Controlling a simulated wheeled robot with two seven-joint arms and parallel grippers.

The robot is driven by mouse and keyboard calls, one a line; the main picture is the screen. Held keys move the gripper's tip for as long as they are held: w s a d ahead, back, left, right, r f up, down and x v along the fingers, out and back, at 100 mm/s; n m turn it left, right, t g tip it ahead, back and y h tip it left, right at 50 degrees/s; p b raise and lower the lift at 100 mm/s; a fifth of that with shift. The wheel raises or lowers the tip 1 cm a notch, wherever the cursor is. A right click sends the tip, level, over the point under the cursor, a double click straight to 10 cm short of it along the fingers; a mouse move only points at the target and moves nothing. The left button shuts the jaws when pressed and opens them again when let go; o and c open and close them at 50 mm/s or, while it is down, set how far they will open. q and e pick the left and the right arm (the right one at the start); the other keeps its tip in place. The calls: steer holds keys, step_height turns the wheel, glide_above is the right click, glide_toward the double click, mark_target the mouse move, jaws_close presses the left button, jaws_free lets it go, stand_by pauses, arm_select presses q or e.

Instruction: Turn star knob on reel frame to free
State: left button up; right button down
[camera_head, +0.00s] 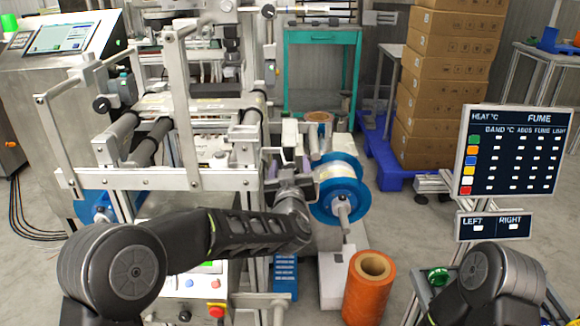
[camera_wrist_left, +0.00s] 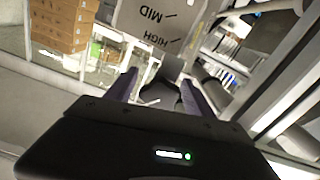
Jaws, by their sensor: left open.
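In the left wrist view, a dark knob (camera_wrist_left: 165,76) with lobes stands in front of a grey plate (camera_wrist_left: 150,22) marked MID and HIGH. My left gripper (camera_wrist_left: 157,88) is open, with one finger on each side of the knob; I cannot tell whether they touch it. In the head view, my left gripper (camera_head: 296,172) is at the reel frame (camera_head: 240,180), just left of the blue reel (camera_head: 340,188). The knob is hidden there behind my wrist. My right arm shows at the lower right, but its gripper is out of view.
An orange roll (camera_head: 369,290) stands upright in front of the blue reel. A display panel (camera_head: 513,150) and a LEFT/RIGHT sign (camera_head: 493,224) stand at the right. Stacked cartons (camera_head: 445,90) are behind. Grey floor is open between the reel and the panel.

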arm_select(q)
steer(key=s+p, duration=0.1)
steer(key=s, duration=0.6)
steer(key=shift+s, duration=0.4)
arm_select(e)
steer(key=shift+s+a+r, duration=0.15)
steer(key=shift+r, duration=0.35)
